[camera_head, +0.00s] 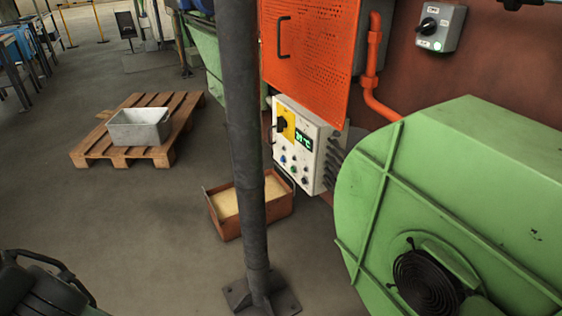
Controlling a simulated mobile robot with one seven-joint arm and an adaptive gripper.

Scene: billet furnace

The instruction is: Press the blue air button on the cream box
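The cream box (319,173) hangs low on the furnace side, right of the dark post and under the orange perforated door. Its front has a yellow plate with a black rotary switch (283,125), a green-lit display (304,140) and several small round buttons below. My gripper cannot be made out in this view.
The dark post (245,150) stands just left of the box. A green fan housing (450,190) fills the right. An orange bin (281,208) sits below the box. A pallet (85,150) with a grey tub (139,128) stands left; floor between is clear. A dark, unidentified shape is at lower left.

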